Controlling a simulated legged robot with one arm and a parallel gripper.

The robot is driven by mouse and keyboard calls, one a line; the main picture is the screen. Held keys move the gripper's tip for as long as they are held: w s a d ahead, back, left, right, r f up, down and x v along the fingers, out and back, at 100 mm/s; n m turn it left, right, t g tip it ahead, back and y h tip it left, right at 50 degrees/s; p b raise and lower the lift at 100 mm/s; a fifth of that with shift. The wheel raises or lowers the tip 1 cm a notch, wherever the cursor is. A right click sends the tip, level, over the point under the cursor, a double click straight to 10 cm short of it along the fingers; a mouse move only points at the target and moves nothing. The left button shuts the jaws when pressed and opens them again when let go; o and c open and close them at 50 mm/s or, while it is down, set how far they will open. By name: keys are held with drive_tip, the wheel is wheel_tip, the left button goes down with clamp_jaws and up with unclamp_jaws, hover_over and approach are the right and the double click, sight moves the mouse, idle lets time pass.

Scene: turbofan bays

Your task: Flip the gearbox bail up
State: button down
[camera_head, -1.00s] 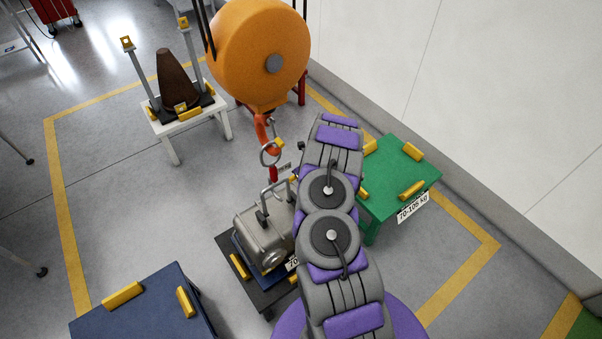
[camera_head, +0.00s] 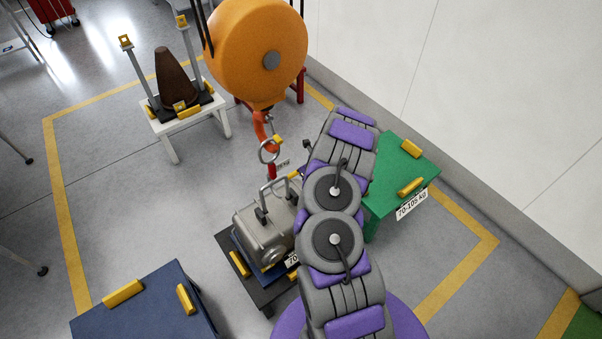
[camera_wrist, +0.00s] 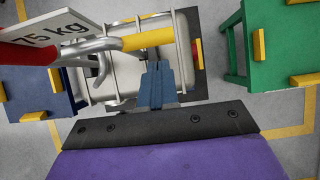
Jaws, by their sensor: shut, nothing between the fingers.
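The grey gearbox (camera_head: 262,232) sits on a dark stand below the hoist; its ribbed casing also shows in the wrist view (camera_wrist: 118,84). Its grey bail (camera_head: 264,198) stands up above the casing in the head view. In the wrist view a bar with a yellow sleeve (camera_wrist: 147,39) crosses over the casing, with bent grey metal at its left; I cannot tell exactly where bail and hook part meet. My gripper (camera_wrist: 157,68) is shut and empty, over the casing and just below the yellow sleeve in the picture. Contact cannot be told. My arm hides it in the head view.
The orange hoist (camera_head: 256,50) hangs above with its hook (camera_head: 262,130) and a weight tag (camera_wrist: 62,30). A green table (camera_head: 400,170) stands right, a blue table (camera_head: 140,305) front left. A white stand (camera_head: 172,127) holds a brown cone. Floor left is clear.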

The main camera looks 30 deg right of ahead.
wheel_tip(320, 180, up, 9)
drive_tip(key=s, duration=0.2)
drive_tip(key=shift+s+a+r+p, duration=0.2)
drive_tip(key=shift+s+a+p, duration=0.05)
drive_tip(key=shift+s+p, duration=0.15)
drive_tip(key=shift+d+f, duration=0.1)
drive_tip(key=shift+d, duration=0.2)
